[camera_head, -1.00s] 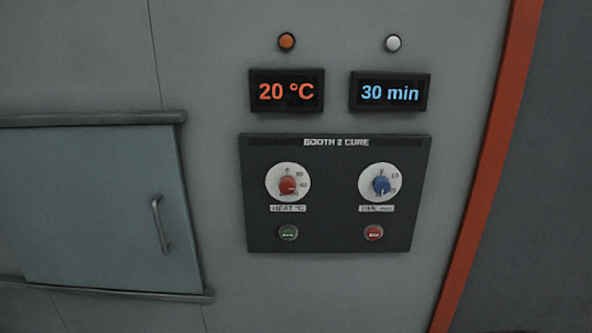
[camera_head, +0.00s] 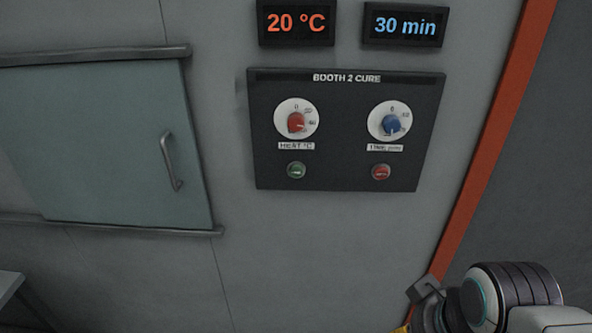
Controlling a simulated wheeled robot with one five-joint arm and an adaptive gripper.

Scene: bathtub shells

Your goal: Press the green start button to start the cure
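The green start button (camera_head: 296,170) sits at the lower left of the dark control panel (camera_head: 340,172), under the red heat knob (camera_head: 296,122). The red button (camera_head: 381,172) is to its right, under the blue time knob (camera_head: 391,124). The displays above read 20 °C (camera_head: 297,23) and 30 min (camera_head: 403,26). Part of my arm shows at the bottom right, below and right of the panel and apart from the buttons. My gripper's fingertips cannot be made out, so whether it is open or shut does not show.
A teal sliding door (camera_head: 95,145) with a grey handle (camera_head: 172,162) is on the left between two rails. An orange vertical strip (camera_head: 490,150) runs right of the panel. A grey surface corner (camera_head: 8,285) shows at the bottom left. The wall below the panel is clear.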

